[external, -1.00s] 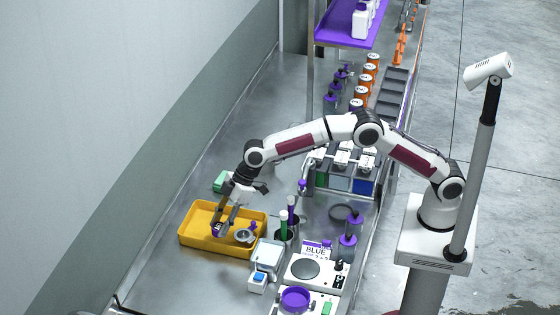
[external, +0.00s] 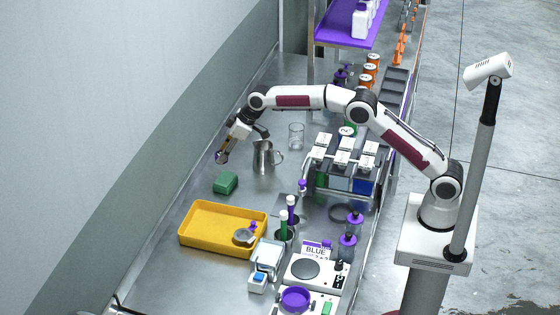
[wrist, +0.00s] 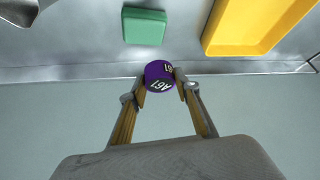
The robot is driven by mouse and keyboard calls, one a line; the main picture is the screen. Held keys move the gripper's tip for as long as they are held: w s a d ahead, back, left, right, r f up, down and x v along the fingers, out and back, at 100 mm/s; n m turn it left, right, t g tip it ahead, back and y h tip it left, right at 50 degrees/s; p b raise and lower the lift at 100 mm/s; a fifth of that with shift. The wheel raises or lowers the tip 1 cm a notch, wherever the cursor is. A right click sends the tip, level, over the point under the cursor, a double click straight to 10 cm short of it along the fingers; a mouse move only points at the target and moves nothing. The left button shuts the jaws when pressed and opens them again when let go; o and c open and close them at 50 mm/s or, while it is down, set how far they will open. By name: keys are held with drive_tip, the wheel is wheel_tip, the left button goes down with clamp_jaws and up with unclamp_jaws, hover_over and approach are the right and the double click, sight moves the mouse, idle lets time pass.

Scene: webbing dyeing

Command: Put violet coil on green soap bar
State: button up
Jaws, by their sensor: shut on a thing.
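The violet coil (wrist: 158,75) is held between the fingertips of my gripper (wrist: 159,82), with white lettering on its side. In the external view my gripper (external: 222,157) is raised beyond the green soap bar, and the coil is a small dark shape at its tips. The green soap bar (external: 226,183) lies on the steel bench, beyond the yellow tray. In the wrist view the soap bar (wrist: 144,27) is near the top, apart from the coil, and its top is bare.
The yellow tray (external: 190,241) holds a small grey round item with a violet part (external: 245,235). A metal pitcher (external: 263,158) and a glass beaker (external: 296,136) stand right of my gripper. The wall is close on the left. Bench around the soap is clear.

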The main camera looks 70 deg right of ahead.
drive_tip(key=shift+w+d+r+m, duration=0.1)
drive_tip(key=shift+d+r+m, duration=0.05)
drive_tip(key=shift+d, duration=0.25)
drive_tip(key=shift+d+r+m, duration=0.1)
drive_tip(key=shift+d+m, duration=0.05)
drive_tip(key=shift+d, duration=0.2)
drive_tip(key=shift+d+r+m+h, duration=0.15)
drive_tip(key=shift+d+m+h, duration=0.05)
drive_tip(key=shift+m+h, duration=0.35)
hover_over(222, 177)
drive_tip(key=s, duration=0.2)
drive_tip(key=shift+f, duration=3.15)
drive_tip(key=shift+f, duration=1.9)
drive_tip(key=shift+f, duration=0.1)
